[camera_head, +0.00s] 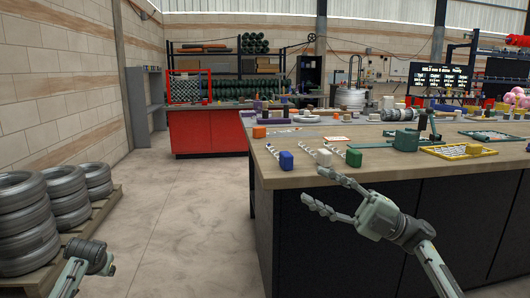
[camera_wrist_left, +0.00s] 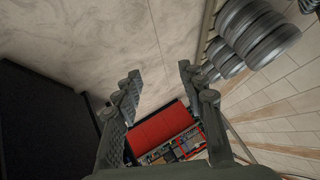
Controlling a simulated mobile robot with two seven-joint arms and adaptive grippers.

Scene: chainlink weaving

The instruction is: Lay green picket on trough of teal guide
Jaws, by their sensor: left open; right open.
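The green picket (camera_head: 354,158) lies on the near edge of the wooden worktable, a green block with a pale zigzag strip running off to its left. A teal guide (camera_head: 406,140) with a flat base stands farther back on the same table; its trough is too small to make out. My right gripper (camera_head: 312,184) is open and empty, in front of the table edge and below the pickets in the picture. My left gripper (camera_head: 92,257) is low at the left, away from the table. In the left wrist view its fingers (camera_wrist_left: 159,82) are apart with nothing between them.
A blue picket (camera_head: 286,160) and a white picket (camera_head: 323,157) lie left of the green one. A yellow frame (camera_head: 459,152) lies right of the guide. The floor between tyres and worktable is clear.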

